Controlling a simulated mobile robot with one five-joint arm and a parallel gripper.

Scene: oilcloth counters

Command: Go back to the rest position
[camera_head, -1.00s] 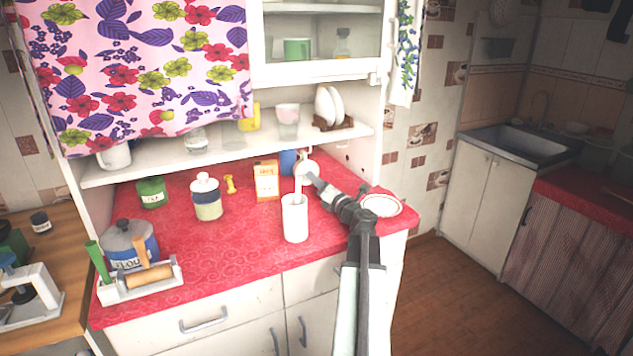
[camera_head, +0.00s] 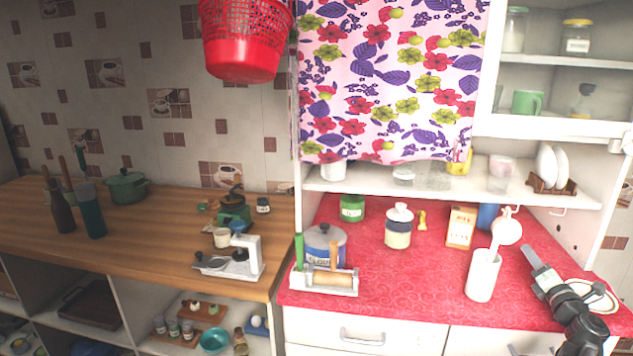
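My gripper (camera_head: 536,258) is at the right, over the red counter (camera_head: 425,280). It is just right of a tall white holder (camera_head: 482,278), with a visible gap between them. A white ladle (camera_head: 507,231) with a round head stands tilted in the holder. My gripper appears empty, but its fingers are too small and angled to tell open from shut. Behind my wrist, a white plate (camera_head: 612,302) lies on the counter, partly hidden by my arm.
A wooden counter (camera_head: 150,235) holds a scale (camera_head: 245,258) at left.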

